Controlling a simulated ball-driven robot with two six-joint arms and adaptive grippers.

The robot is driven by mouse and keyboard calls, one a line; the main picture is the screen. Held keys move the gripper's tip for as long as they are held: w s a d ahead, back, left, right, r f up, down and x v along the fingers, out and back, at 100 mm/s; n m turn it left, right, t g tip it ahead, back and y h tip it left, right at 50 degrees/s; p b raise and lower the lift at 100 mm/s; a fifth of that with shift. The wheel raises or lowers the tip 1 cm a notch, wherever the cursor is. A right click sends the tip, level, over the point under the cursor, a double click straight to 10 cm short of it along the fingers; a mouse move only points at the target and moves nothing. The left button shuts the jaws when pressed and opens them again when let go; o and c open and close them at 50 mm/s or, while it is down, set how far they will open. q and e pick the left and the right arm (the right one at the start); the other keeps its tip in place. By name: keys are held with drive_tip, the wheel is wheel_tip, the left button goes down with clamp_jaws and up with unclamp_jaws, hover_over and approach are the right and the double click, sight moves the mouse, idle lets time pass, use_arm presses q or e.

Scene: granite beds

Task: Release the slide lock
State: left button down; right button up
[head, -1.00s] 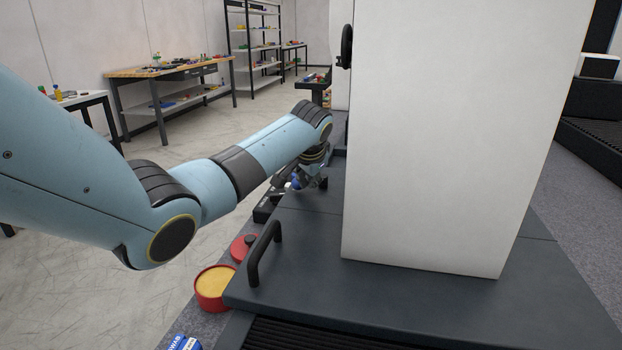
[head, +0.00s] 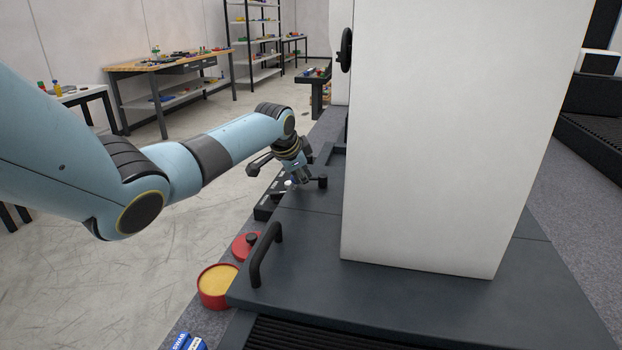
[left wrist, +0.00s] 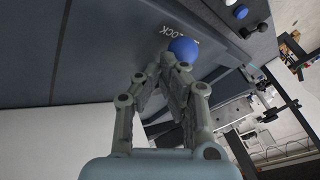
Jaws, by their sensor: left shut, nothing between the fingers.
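The slide lock shows in the left wrist view as a blue ball knob (left wrist: 184,48) on the dark bed, beside white lettering of which "LOCK" (left wrist: 178,32) can be read. My left gripper (left wrist: 165,64) is shut and empty, with its fingertips right at the knob's near side. I cannot tell whether they touch it. In the head view the left gripper (head: 301,179) points down at the bed's left edge, and the knob is too small and covered to make out clearly. My right gripper is in neither view.
A tall white column (head: 440,140) stands on the dark bed. A black handle (head: 264,254), an open red tin (head: 215,287) and its red lid (head: 243,247) lie along the left edge. A black lever knob (head: 322,182) is close right of the gripper.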

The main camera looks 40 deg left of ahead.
use_arm(q)
drive_tip(key=m+h+b, duration=0.1)
drive_tip(key=a+m+h+b, duration=0.1)
drive_tip(key=m, duration=0.1)
drive_tip(key=w+a+m+b, duration=0.1)
drive_tip(key=b, duration=0.1)
drive_tip(key=shift+w+a+f+m+h, duration=0.1)
drive_tip(key=shift+f+m+h, duration=0.2)
drive_tip(key=shift+h, duration=0.1)
drive_tip(key=shift+w+a+r+b, duration=0.2)
drive_tip(key=shift+w+a+b, duration=0.45)
drive_tip(key=shift+b, duration=0.55)
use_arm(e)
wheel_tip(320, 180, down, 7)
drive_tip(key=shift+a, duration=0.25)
use_arm(q)
drive_tip(key=shift+w, duration=0.2)
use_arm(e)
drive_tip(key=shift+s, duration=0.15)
